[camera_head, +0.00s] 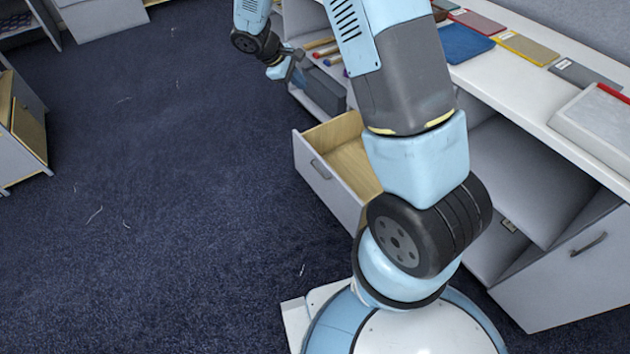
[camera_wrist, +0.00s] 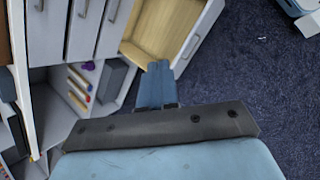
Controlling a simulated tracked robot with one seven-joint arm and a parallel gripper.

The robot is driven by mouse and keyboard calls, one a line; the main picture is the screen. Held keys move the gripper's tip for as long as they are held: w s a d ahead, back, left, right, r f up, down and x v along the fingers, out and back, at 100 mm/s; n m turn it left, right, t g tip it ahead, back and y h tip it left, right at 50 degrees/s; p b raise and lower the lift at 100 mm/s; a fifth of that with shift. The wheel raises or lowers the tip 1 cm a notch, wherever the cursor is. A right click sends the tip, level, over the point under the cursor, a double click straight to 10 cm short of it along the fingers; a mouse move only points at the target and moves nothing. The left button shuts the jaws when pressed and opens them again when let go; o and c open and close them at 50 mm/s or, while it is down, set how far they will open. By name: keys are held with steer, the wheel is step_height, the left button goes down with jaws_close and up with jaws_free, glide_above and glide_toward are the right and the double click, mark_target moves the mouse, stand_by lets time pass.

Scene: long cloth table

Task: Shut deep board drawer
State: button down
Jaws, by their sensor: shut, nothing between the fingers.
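The open drawer (camera_head: 345,150) stands well out of the cabinet in the head view. It has a pale wood inside and a grey front (camera_head: 318,172) with a handle. In the wrist view its wood inside (camera_wrist: 163,22) shows at the top, with the front panel (camera_wrist: 200,32) to the right. My gripper (camera_head: 297,56) is beyond the drawer in the head view, apart from it and near the shelf opening. In the wrist view my gripper's fingers (camera_wrist: 157,68) are together and empty, below the drawer in the picture. My arm hides part of the drawer's right side.
An open shelf beside the drawer holds coloured rolls (camera_wrist: 78,86) and a dark grey box (camera_wrist: 115,76). Shut drawer fronts (camera_wrist: 84,22) show at the wrist view's top left. Flat samples lie on the white top (camera_head: 500,90). The dark carpet (camera_head: 170,180) at left is clear.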

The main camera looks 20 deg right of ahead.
steer(key=w+a+f+n+t+h, duration=0.1)
steer(key=a+f+n, duration=0.15)
steer(key=f, duration=0.85)
steer(key=w+a+f+n+h, duration=0.1)
steer(key=a+f+n, duration=0.15)
steer(key=f, duration=0.95)
steer(key=s+f+n+t, duration=0.1)
steer(key=s+f+n, duration=0.2)
steer(key=f, duration=0.7)
steer(key=s+f+n, duration=0.3)
steer(key=f, duration=0.7)
steer(key=w+d+f, duration=0.3)
steer(key=d+f, duration=0.3)
steer(key=d, duration=0.4)
steer(key=shift+w+d+h, duration=0.15)
steer(key=shift+d+h, duration=0.15)
